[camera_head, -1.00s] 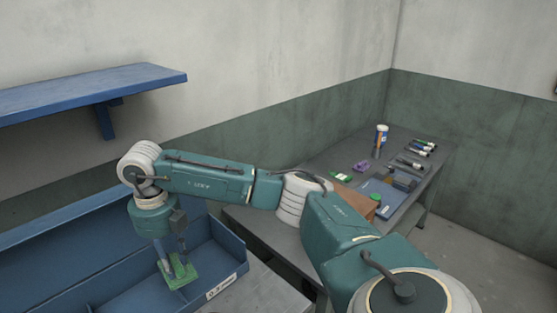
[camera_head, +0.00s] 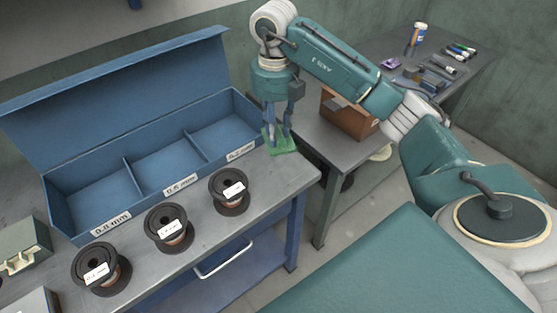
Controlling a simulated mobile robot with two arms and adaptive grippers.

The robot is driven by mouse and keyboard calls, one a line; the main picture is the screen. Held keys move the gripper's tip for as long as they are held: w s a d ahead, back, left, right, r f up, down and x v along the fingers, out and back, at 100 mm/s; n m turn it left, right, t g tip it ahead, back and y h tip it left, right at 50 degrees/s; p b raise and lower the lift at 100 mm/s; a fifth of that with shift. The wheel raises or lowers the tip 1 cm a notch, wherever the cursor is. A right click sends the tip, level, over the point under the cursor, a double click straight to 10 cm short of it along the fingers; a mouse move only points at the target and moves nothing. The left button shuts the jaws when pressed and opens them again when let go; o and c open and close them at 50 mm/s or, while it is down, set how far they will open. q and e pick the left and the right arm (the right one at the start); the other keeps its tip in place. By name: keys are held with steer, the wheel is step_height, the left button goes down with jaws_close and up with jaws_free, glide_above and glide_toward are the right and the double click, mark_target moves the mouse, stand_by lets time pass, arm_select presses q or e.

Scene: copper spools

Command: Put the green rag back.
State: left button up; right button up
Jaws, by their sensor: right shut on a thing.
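The green rag (camera_head: 281,146) is pinched in my right gripper (camera_head: 279,128), whose fingers point down. My right arm reaches in from the right and hides part of the table behind. My left gripper is out of view.
Three labelled copper spools (camera_head: 101,270), (camera_head: 168,228), (camera_head: 229,191) stand in front of the box, whose three compartments look empty. A grey side table (camera_head: 318,150) holds a brown box (camera_head: 345,115), a bottle (camera_head: 417,35), a purple item (camera_head: 390,62) and several markers (camera_head: 455,55).

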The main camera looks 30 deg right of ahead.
step_height(320, 180, down, 12)
steer(key=shift+r+p, duration=0.1)
steer(key=shift+p, duration=1.1)
steer(key=shift+f, duration=0.2)
steer(key=shift+f, duration=0.2)
steer(key=o, duration=1)
